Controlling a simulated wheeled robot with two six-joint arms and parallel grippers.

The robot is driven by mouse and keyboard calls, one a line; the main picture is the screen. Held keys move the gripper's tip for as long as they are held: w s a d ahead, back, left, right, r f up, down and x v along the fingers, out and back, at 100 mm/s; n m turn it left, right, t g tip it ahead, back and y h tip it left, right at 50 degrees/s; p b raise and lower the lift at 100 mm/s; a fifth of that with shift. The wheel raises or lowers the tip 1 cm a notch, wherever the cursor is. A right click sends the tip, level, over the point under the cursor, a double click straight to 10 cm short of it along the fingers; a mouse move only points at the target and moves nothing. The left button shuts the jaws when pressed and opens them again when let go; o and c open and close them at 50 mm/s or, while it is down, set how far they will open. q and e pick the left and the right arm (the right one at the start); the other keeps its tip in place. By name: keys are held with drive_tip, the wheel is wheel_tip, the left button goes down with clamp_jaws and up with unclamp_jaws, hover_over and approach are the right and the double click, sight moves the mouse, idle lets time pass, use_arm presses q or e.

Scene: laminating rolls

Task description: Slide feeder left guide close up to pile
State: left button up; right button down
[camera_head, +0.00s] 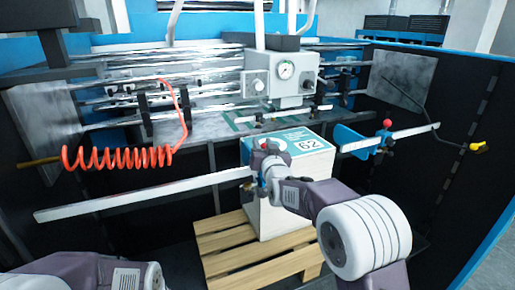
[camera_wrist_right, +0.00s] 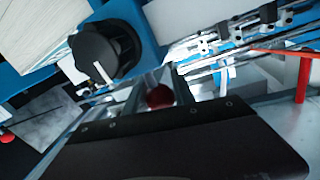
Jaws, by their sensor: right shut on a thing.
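The pile (camera_head: 285,205) is a tall white stack with a printed top sheet, standing on a wooden pallet. The feeder left guide (camera_head: 263,187) is on the long pale bar, at the pile's left front corner and mostly hidden by my right gripper (camera_head: 264,160). That gripper is shut on the guide. In the right wrist view, the guide's red knob (camera_wrist_right: 159,96) shows just beyond the dark gripper body, and the pile (camera_wrist_right: 38,35) is at the upper left. I cannot tell whether guide and pile touch. Part of my left arm shows at the bottom left; its gripper is out of frame.
The pale bar (camera_head: 145,196) runs left from the guide. A blue right guide (camera_head: 352,141) with a red knob is on another bar, right of the pile. An orange coiled hose (camera_head: 118,157) hangs at left. A gauge box (camera_head: 280,80) stands behind the pile. The pallet (camera_head: 225,245) is below.

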drive_tip(key=shift+a+f, duration=0.2)
drive_tip(key=shift+f, duration=0.1)
drive_tip(key=c, duration=1.4)
unclamp_jaws()
drive_tip(key=o, duration=0.3)
drive_tip(key=shift+d, duration=0.1)
drive_tip(key=shift+o, duration=0.2)
drive_tip(key=shift+d+r, duration=0.1)
drive_tip(key=shift+r, duration=0.05)
drive_tip(key=shift+s, duration=0.2)
drive_tip(key=s+d+b, duration=0.1)
drive_tip(key=s+b, duration=0.1)
drive_tip(key=s, duration=0.6)
drive_tip(key=shift+s, duration=0.35)
